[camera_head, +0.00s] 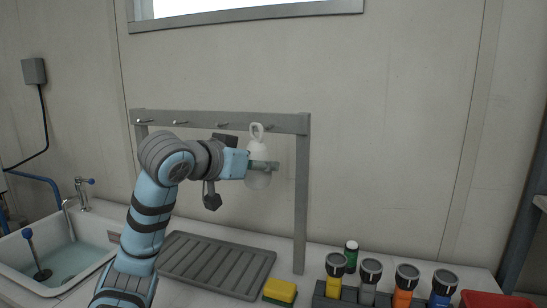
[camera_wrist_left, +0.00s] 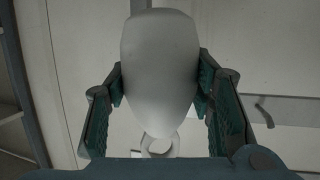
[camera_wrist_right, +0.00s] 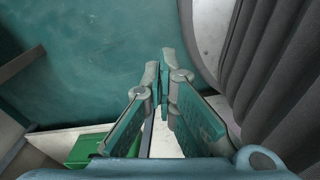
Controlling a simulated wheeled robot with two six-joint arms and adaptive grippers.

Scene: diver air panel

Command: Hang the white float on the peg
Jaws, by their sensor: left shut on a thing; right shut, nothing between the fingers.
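The white float (camera_head: 258,180) is a smooth egg-shaped body with a ring at its top. My left gripper (camera_head: 262,165) is shut on its sides and holds it upright in front of the grey rack rail (camera_head: 200,119). In the left wrist view the float (camera_wrist_left: 160,65) sits between both fingers (camera_wrist_left: 160,85), with its ring below. The rail carries several short pegs, such as one peg (camera_head: 222,124). The ring overlaps the rail near its right end; I cannot tell whether a peg passes through it. My right gripper (camera_wrist_right: 166,78) is shut and empty.
Below the rack lie a grey ribbed drain mat (camera_head: 215,262) and a yellow-green sponge (camera_head: 280,291). A sink (camera_head: 75,262) is at left. A row of coloured torches (camera_head: 403,285) and a small green bottle (camera_head: 351,256) stand at right. A red container (camera_head: 490,299) is beside them.

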